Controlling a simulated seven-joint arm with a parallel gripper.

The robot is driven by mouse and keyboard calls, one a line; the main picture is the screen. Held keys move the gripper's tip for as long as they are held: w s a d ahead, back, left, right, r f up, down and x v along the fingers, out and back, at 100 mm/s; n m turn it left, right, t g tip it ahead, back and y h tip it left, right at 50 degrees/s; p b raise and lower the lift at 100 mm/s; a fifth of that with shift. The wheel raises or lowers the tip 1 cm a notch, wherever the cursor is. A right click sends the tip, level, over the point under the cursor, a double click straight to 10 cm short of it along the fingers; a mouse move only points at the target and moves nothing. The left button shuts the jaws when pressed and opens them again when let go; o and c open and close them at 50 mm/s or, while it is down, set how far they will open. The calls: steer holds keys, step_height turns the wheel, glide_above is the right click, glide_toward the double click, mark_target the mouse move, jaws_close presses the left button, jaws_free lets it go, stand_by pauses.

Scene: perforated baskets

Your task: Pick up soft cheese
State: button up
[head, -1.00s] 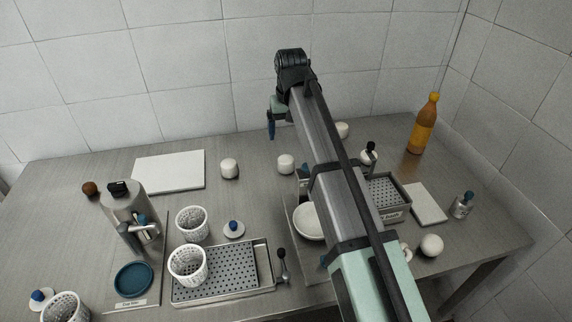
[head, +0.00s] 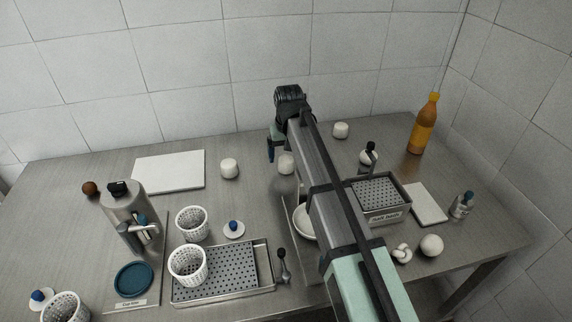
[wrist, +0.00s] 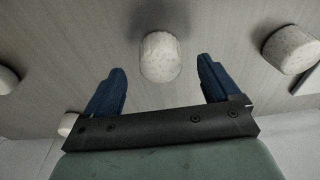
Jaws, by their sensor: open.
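The soft cheese is probably one of several short white cylinders on the steel table; I see no label to confirm it. One white cylinder (head: 286,163) stands beside my gripper (head: 270,154) in the head view, partly behind my arm. In the wrist view a white cylinder (wrist: 160,54) lies ahead, roughly centred between the two blue fingers of my gripper (wrist: 161,74). The fingers are apart and empty, and do not appear to touch it. Other white cylinders stand further left (head: 229,168) and at the back right (head: 341,130).
A white board (head: 168,171) lies back left. White perforated baskets (head: 191,223) and a perforated tray (head: 224,272) are at front left. A bowl (head: 303,224) is partly hidden by my arm. A perforated box (head: 379,196) and an orange bottle (head: 424,125) stand to the right.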

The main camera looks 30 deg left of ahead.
mark_target(286, 159)
steer(key=f, duration=0.3)
steer(key=shift+w+a+f, duration=0.15)
steer(key=shift+w+a, duration=0.05)
steer(key=shift+a, duration=0.05)
steer(key=c, duration=1.2)
